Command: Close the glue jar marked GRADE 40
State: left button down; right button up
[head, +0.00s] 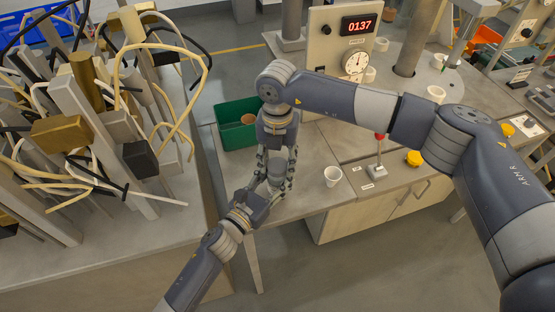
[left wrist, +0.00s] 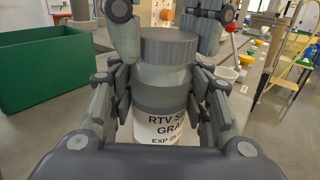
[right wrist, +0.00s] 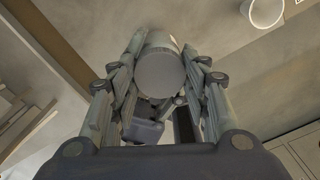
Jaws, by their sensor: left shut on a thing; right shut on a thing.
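The glue jar (left wrist: 160,126) is a pale container with a grey lid (left wrist: 168,46) on its top. Its label is partly hidden and reads "RTV SE", "GRA" and "EXP 2"; the grade number is hidden. My left gripper (head: 262,196) is shut around the jar's body, and the jar is upright. My right gripper (head: 275,176) comes from above, shut on the lid. In the right wrist view the round lid top (right wrist: 160,74) lies between its fingers. I cannot tell whether the lid is fully seated.
A green bin (head: 230,138) holding a brown pot (head: 248,119) stands behind the grippers. A white cup (head: 333,176) stands to their right on the bench. A red-topped device (head: 379,138) and a yellow knob (head: 414,158) are farther right. A cable-draped rack (head: 90,110) fills the left.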

jog(key=m, duration=0.5)
jog(key=shift+m, duration=0.4)
jog(key=m, duration=0.3)
jog(key=shift+m, duration=0.3)
jog(key=m, duration=0.5)
jog(key=shift+m, duration=0.3)
jog(key=m, duration=0.3)
jog(key=shift+a+m, duration=0.25)
jog(key=shift+m, duration=0.05)
jog(key=shift+d+m, duration=0.1)
jog(key=shift+m, duration=0.7)
jog(key=shift+d, duration=0.1)
jog(key=o, duration=0.7)
